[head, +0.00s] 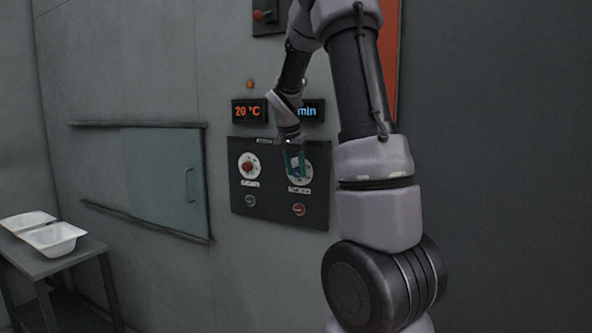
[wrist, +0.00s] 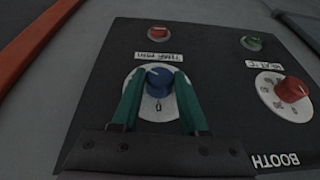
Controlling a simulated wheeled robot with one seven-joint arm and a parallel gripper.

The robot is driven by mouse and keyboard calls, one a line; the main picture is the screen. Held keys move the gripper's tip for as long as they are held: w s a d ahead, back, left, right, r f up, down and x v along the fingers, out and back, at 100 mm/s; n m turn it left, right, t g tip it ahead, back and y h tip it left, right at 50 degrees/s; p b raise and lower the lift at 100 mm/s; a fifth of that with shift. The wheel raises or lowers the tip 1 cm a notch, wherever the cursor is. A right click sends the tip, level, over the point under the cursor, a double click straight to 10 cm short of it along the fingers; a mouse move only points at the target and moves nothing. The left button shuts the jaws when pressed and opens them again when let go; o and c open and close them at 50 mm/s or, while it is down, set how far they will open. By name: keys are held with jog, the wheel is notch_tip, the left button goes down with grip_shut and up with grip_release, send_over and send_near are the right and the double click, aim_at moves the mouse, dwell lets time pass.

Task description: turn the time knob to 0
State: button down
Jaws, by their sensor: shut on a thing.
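The time knob is blue and sits on a white dial. In the wrist view the time knob (wrist: 159,79) is between the two green fingers of my gripper (wrist: 157,84), which is shut on it. The label by this dial reads "TIME MIN", upside down in the wrist view. A "0" mark shows on the dial below the knob there. In the head view my gripper (head: 296,161) is at the right dial (head: 306,172) of the dark control panel (head: 270,208) and hides much of it. The time display (head: 312,111) above shows "min"; my arm hides its number.
A red temperature knob (head: 248,167) is left of the time dial, under a display (head: 248,111) reading "20 °C". Green (head: 250,200) and red (head: 298,209) buttons sit below the dials. A side table (head: 52,262) with white shells (head: 54,238) stands at the left.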

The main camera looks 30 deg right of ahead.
jog(key=g+h, duration=0.2)
jog(key=n+g+h, duration=0.1)
jog(key=g, duration=0.1)
jog(key=shift+w+a+f, duration=0.15)
jog(key=shift+w+a, duration=0.15)
jog(key=shift+w, duration=0.05)
jog(key=g+h, duration=0.1)
jog(key=n+g+h, duration=0.1)
jog(key=g+h, duration=0.2)
jog(key=shift+w+a+f, duration=0.2)
jog(key=shift+w+f, duration=0.05)
jog(key=shift+f, duration=0.05)
jog(key=n+g+h, duration=0.1)
jog(key=g+h, duration=0.1)
jog(key=n+g+h, duration=0.1)
jog(key=h, duration=0.2)
jog(key=shift+w+a+f+g, duration=0.1)
jog(key=shift+f+g, duration=0.3)
jog(key=n+h, duration=0.1)
jog(key=h, duration=0.1)
jog(key=n+g+h, duration=0.1)
jog(key=n+h, duration=0.1)
jog(key=shift+f+g+h, duration=0.3)
jog(key=shift+f+h, duration=0.05)
jog(key=shift+h, duration=0.05)
jog(key=shift+c, duration=2.1)
grip_release()
